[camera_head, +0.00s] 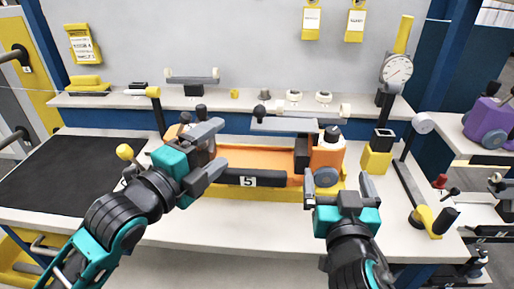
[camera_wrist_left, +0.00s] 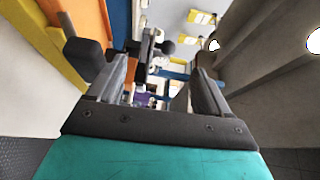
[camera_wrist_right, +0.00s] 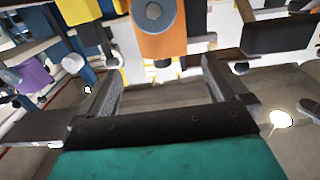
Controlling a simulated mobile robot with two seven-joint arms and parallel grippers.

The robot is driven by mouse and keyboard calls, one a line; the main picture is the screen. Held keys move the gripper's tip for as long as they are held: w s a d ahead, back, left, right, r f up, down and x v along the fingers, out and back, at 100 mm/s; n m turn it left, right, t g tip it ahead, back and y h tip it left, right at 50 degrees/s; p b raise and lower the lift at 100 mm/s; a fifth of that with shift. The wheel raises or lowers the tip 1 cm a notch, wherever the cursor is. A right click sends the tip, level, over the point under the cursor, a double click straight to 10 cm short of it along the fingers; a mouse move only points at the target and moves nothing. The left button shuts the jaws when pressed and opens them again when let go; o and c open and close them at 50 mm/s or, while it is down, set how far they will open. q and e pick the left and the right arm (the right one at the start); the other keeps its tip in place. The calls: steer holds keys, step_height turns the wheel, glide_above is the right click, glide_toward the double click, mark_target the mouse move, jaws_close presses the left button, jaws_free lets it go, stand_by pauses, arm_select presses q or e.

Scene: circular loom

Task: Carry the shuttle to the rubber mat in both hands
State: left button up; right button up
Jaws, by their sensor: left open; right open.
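The shuttle is a long orange body (camera_head: 262,160) with a black front bar marked 5. It rests on a yellow cradle (camera_head: 240,191) on the bench, its right end block carrying a grey disc. My left gripper (camera_head: 218,150) is open over the shuttle's left end, hiding part of it; orange shows at the upper left in the left wrist view (camera_wrist_left: 92,22). My right gripper (camera_head: 337,182) is open and empty, just in front of the right end; that end shows at the top in the right wrist view (camera_wrist_right: 158,38). The black rubber mat (camera_head: 62,172) lies bare on the left.
A yellow-knobbed lever (camera_head: 125,152) stands between mat and shuttle. A yellow block with a black top (camera_head: 376,160) and a grey roller arm (camera_head: 408,185) stand to the right. A shelf (camera_head: 230,102) with small parts runs behind. The bench front (camera_head: 250,226) is clear.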

mark_target(254, 114)
arm_select(q)
steer(key=shift+r, duration=0.35)
arm_select(e)
steer(key=shift+a+r, duration=0.2)
steer(key=shift+r, duration=0.1)
arm_select(q)
steer(key=shift+d, duration=0.1)
steer(key=x, duration=1.3)
steer(key=shift+r, duration=0.15)
arm_select(e)
steer(key=w, duration=1.3)
steer(key=shift+d, duration=0.35)
arm_select(q)
steer(key=shift+c, duration=0.2)
arm_select(e)
steer(key=shift+c, duration=0.2)
arm_select(q)
jaws_close()
arm_select(e)
steer(key=c, duration=1.4)
arm_select(q)
steer(key=shift+r, duration=0.1)
